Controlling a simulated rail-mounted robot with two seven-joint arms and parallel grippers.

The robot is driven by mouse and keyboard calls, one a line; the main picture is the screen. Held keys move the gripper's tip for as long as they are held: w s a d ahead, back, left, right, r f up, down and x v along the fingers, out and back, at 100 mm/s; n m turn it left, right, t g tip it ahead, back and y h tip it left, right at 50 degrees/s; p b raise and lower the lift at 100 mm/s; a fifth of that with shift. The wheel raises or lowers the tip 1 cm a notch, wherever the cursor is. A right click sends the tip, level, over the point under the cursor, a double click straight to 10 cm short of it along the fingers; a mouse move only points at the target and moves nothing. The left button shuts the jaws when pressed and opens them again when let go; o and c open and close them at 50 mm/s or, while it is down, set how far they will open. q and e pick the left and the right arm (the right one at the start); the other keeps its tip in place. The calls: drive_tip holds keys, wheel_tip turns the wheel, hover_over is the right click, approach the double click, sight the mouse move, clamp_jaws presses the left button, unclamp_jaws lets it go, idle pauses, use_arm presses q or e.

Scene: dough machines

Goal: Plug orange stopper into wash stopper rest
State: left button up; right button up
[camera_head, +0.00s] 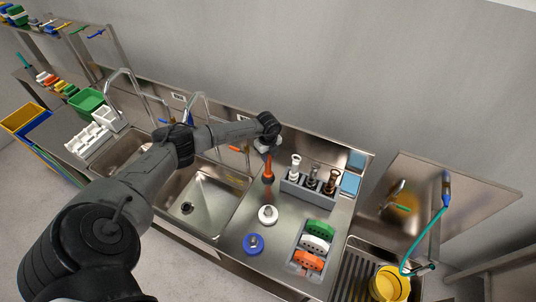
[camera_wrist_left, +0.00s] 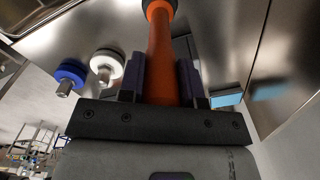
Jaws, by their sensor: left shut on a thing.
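The orange stopper (camera_head: 268,168) hangs dark end down over the steel counter right of the sink basins in the head view. In the wrist view, the orange stopper (camera_wrist_left: 161,55) runs up from between the dark fingers. My left gripper (camera_wrist_left: 162,85) is shut on it; in the head view the gripper (camera_head: 267,150) is small and partly hidden. A grey holder block (camera_head: 292,188), seemingly the stopper rest, stands just right of the stopper and bears several upright pieces with white, brown and black parts. Whether the stopper's lower end touches the counter is unclear. My right gripper is not in view.
A white disc (camera_head: 267,214) and a blue disc (camera_head: 253,244) lie in front on the counter. A tray of green, white and orange pieces (camera_head: 313,246) is right of them. A sink basin (camera_head: 205,195) and tap lie left; a yellow bucket (camera_head: 391,283) sits far right.

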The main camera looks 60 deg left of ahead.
use_arm(q)
drive_tip(key=o, duration=1.1)
drive_tip(key=shift+o, duration=0.3)
drive_tip(key=shift+o, duration=0.9)
drive_tip(key=shift+r, duration=0.25)
drive_tip(key=shift+r+p, duration=2)
drive_tip(key=shift+p, duration=0.1)
